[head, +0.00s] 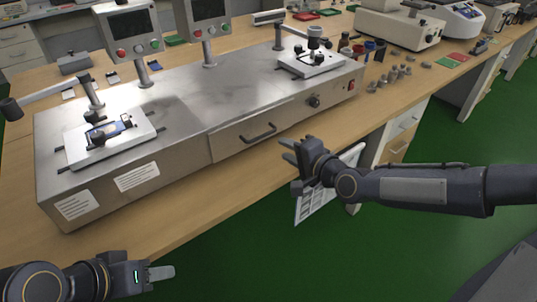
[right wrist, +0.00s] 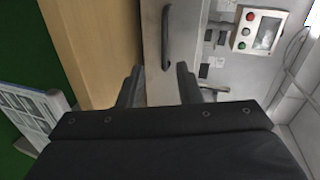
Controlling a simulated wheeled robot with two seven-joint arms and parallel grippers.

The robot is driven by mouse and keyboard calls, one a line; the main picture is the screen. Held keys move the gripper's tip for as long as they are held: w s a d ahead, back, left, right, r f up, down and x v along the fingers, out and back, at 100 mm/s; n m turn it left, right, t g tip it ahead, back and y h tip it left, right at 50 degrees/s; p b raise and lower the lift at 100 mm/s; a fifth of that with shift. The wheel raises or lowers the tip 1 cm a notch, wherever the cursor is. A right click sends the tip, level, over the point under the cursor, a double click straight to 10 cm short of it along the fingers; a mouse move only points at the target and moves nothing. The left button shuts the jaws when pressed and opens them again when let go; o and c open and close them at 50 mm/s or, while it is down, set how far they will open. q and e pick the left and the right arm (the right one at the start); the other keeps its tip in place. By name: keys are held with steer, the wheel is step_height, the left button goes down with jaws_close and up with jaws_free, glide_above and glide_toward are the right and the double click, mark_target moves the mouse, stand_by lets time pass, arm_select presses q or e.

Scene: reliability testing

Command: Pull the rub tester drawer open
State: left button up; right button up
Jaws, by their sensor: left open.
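The rub tester (head: 190,100) is a long metal machine on the wooden bench. Its drawer (head: 225,147) is in the front face, which looks flush, with a dark bar handle (head: 259,134). My right gripper (head: 285,150) is open, just right of and in front of the handle, apart from it. In the right wrist view the handle (right wrist: 166,40) lies ahead of the open right gripper (right wrist: 157,85), roughly in line with the gap between the fingers. My left gripper (head: 168,273) is at the lower left, open and empty, in front of the bench edge.
Two control panels (head: 130,28) stand on the machine. Several small weights (head: 392,76) and dark cups (head: 370,48) are right of it on the bench (head: 340,120). Green floor is open in front.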

mark_target(264, 136)
steer(key=shift+w+a+f+m+t+y, duration=0.2)
steer(key=shift+w+a+m+t+y, duration=0.1)
steer(key=shift+w+a+m, duration=0.25)
steer(key=x, duration=0.7)
steer(key=shift+w, duration=0.25)
jaws_close()
